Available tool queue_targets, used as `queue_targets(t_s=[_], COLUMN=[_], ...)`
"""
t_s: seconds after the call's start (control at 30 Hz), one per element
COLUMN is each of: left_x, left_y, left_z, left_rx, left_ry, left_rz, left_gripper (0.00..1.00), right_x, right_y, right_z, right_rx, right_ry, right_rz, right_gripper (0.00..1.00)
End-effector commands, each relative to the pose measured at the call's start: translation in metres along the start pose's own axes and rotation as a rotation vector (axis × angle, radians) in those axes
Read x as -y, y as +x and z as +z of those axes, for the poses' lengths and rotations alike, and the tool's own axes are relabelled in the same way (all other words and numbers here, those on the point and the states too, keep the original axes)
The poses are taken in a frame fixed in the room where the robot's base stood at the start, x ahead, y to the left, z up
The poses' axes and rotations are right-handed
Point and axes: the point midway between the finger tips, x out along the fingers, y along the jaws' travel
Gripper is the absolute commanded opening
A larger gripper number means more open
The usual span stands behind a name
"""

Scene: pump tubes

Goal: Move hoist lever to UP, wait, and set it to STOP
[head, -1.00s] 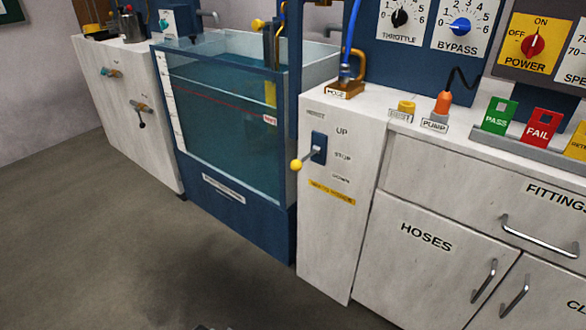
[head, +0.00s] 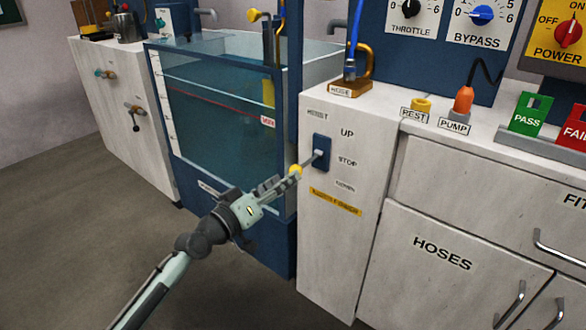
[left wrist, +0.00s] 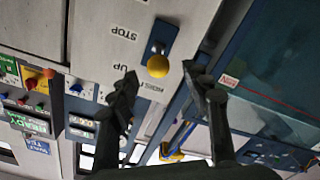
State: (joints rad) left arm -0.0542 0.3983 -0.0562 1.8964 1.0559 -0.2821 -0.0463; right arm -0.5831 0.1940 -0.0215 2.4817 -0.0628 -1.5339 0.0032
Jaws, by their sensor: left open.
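The hoist lever has a yellow knob (head: 295,170) on a thin shaft that sticks out from a blue plate (head: 321,152) on the white cabinet front. The labels UP, STOP and DOWN run down the right of the plate. The lever stands near the STOP level. My left gripper (head: 281,183) is at the knob. In the left wrist view, which is turned over, its two fingers (left wrist: 167,92) are spread apart and the yellow knob (left wrist: 158,66) shows in the gap just beyond the tips. I cannot tell whether a finger touches it. My right gripper is not in view.
A glass-walled water tank (head: 222,105) stands left of the hoist cabinet, close to my left arm. A padlock-like brass fitting (head: 349,88), a REST stub (head: 421,105) and an orange PUMP plug (head: 463,100) stand on the counter. The floor in front is free.

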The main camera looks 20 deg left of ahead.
Motion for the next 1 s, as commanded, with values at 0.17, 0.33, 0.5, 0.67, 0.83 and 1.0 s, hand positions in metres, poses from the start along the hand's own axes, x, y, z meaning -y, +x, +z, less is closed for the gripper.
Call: queue_targets(t_s=[0.17,0.33,0.5,0.67,0.83,1.0], left_x=[-0.002,-0.002,-0.001,-0.001,-0.001,-0.001], left_y=[0.023,0.051,0.07,0.076,0.076,0.075], left_z=[-0.004,-0.003,-0.002,-0.001,-0.001,-0.001], left_rx=[-0.008,-0.005,-0.003,-0.002,-0.001,-0.001], left_ry=[-0.006,-0.005,-0.005,-0.002,-0.002,-0.003], left_rz=[0.003,0.003,0.002,0.002,0.002,0.001], left_gripper=[0.48,0.48,0.48,0.48,0.48,0.31], right_x=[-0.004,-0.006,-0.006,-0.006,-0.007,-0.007], right_y=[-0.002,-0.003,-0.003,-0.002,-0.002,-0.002], right_z=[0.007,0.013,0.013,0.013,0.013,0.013], right_rx=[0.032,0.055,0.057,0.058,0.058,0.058], right_ry=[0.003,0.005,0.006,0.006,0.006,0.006], right_rz=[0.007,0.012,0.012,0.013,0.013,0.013], right_gripper=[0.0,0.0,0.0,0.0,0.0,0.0])
